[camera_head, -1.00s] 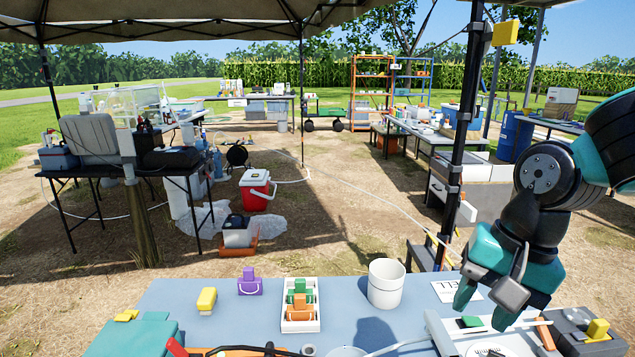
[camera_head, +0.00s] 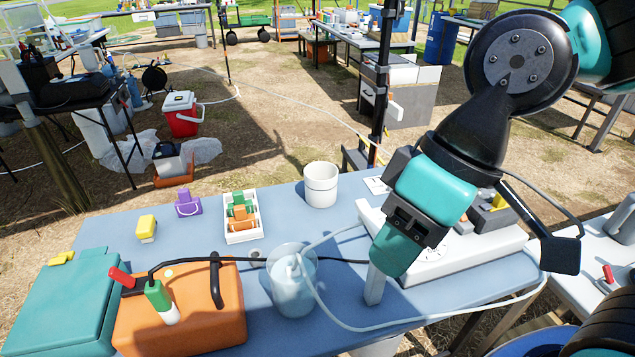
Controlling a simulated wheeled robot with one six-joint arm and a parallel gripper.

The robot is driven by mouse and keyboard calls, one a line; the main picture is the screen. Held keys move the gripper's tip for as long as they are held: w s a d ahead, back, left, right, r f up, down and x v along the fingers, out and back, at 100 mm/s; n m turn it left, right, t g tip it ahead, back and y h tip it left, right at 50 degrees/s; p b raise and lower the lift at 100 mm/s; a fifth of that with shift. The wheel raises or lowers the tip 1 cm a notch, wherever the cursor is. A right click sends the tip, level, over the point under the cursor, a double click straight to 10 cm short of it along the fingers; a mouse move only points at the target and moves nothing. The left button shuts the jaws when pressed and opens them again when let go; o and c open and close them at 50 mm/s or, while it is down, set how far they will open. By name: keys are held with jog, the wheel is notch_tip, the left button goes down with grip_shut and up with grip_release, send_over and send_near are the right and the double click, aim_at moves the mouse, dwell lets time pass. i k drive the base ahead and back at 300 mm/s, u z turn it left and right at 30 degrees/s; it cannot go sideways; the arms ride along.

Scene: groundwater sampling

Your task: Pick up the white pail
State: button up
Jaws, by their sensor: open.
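The white pail (camera_head: 321,187) stands upright near the far edge of the blue table (camera_head: 205,265), right of the white tray with green and orange items. It looks open at the top, and its inside is mostly hidden. My gripper (camera_head: 383,276) hangs over the right part of the table, nearer to me than the pail and to its right. It points down, is open and apart from the pail, with nothing seen between its fingers. One finger is partly hidden.
A clear container (camera_head: 293,292) with a pale hose stands left of my gripper. The white tray (camera_head: 243,218), an orange case (camera_head: 190,320) and a white bench device (camera_head: 460,250) are on the table. Bare blue tabletop lies between the pail and the clear container.

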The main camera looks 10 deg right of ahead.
aim_at(320, 177)
jog(key=k, duration=0.65)
jog(key=u, duration=0.65)
jog(key=i, duration=1.15)
jog(key=z, duration=0.6)
